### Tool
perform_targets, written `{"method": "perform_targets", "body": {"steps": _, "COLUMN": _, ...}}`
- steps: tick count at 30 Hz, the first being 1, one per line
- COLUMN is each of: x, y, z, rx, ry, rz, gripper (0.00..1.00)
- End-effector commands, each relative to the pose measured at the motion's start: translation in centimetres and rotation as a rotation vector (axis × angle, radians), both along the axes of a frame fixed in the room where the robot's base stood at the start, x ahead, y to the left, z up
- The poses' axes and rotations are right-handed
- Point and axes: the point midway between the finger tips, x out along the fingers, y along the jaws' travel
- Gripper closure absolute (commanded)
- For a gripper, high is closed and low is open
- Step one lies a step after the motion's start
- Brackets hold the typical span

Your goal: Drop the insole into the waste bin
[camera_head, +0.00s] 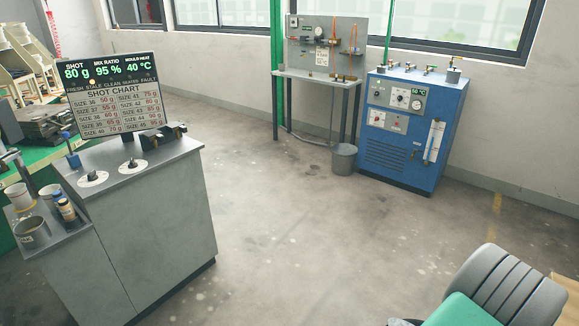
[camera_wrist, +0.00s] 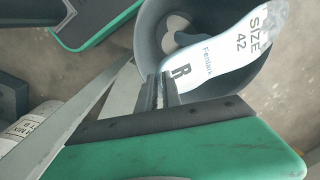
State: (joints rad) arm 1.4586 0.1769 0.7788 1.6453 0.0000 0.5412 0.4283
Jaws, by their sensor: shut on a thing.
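The insole (camera_wrist: 222,52) is white, marked "SIZE 42", "Fenlark" and "R". In the wrist view its near end is between the dark fingers of my gripper (camera_wrist: 160,90), which is shut on it. The insole reaches up and right from the fingers, over the mouth of a round dark grey bin (camera_wrist: 150,45). Pale rounded shapes (camera_wrist: 178,28) show inside the bin, partly hidden by the insole. How high the insole is above the rim I cannot tell. The head view does not show the insole or my gripper.
In the head view a grey cabinet (camera_head: 165,215) with a shot display (camera_head: 112,95) stands left. A blue machine (camera_head: 412,130), a bench (camera_head: 318,78) and a small grey bin (camera_head: 344,160) stand at the back. The floor between is clear. Whether this bin is the wrist view's one is unclear.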

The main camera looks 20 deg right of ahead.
Motion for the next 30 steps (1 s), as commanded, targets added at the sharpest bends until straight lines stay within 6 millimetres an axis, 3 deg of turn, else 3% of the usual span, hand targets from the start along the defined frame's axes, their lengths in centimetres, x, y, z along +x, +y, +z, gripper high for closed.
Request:
{"method": "perform_targets", "body": {"steps": 1, "x": 0.0, "y": 0.0, "z": -1.4, "rx": 0.0, "ry": 0.0, "rz": 0.001, "gripper": 1.0}}
{"method": "perform_targets", "body": {"steps": 4, "x": 0.0, "y": 0.0, "z": -2.4, "rx": -0.001, "ry": 0.0, "rz": 0.001, "gripper": 1.0}}
{"method": "perform_targets", "body": {"steps": 13, "x": 0.0, "y": 0.0, "z": -2.4, "rx": -0.001, "ry": 0.0, "rz": 0.002, "gripper": 1.0}}
{"method": "perform_targets", "body": {"steps": 14, "x": 0.0, "y": 0.0, "z": -2.4, "rx": -0.001, "ry": 0.0, "rz": 0.002, "gripper": 0.89}}
{"method": "perform_targets", "body": {"steps": 22, "x": 0.0, "y": 0.0, "z": -2.4, "rx": -0.001, "ry": 0.0, "rz": 0.002, "gripper": 0.66}}
{"method": "perform_targets", "body": {"steps": 30, "x": 0.0, "y": 0.0, "z": -2.3, "rx": -0.001, "ry": 0.0, "rz": 0.002, "gripper": 0.66}}
